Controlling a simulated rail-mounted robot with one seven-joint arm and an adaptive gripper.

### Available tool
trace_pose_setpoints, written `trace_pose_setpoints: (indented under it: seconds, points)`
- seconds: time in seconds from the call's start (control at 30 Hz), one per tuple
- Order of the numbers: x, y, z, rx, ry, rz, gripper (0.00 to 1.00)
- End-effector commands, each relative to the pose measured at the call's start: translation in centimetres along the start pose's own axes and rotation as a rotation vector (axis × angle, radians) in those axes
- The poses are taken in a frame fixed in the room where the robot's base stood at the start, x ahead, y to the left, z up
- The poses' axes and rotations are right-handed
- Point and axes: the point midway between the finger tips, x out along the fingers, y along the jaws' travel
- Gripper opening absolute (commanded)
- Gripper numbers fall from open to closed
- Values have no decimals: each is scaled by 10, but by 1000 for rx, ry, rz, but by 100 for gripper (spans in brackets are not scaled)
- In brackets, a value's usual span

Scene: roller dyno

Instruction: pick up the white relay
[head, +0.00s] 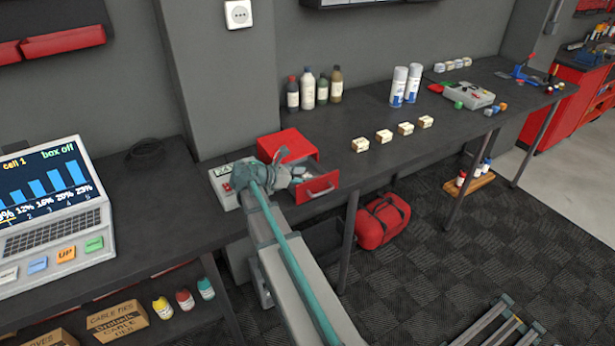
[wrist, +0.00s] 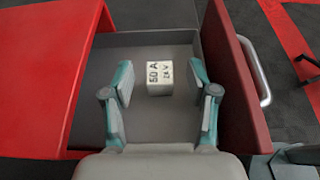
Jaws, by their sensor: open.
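The white relay (wrist: 160,77) is a small white block marked "50 A 24 V" in the wrist view. It lies on the floor of the open drawer (wrist: 179,42), near the drawer's far wall. My gripper (wrist: 161,82) is open above the drawer, with one teal finger on each side of the relay and visible gaps to both. In the head view my gripper (head: 297,173) is over the pulled-out drawer (head: 318,187) of the red box (head: 287,142). The relay cannot be made out there.
A grey device (head: 225,184) stands left of the red box. Several small cream boxes (head: 383,136) stand in a row to the right. Bottles (head: 308,89) and spray cans (head: 399,86) stand behind. The dark bench (head: 355,100) has free room between them.

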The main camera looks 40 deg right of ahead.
Motion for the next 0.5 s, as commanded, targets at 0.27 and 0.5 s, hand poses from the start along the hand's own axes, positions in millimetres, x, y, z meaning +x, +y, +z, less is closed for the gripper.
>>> trace_pose_setpoints:
  seconds: [0.27, 0.5]
  points:
    - [13, 0, 0, 0, 0, 1, 58]
    - [12, 0, 0, 0, 0, 1, 30]
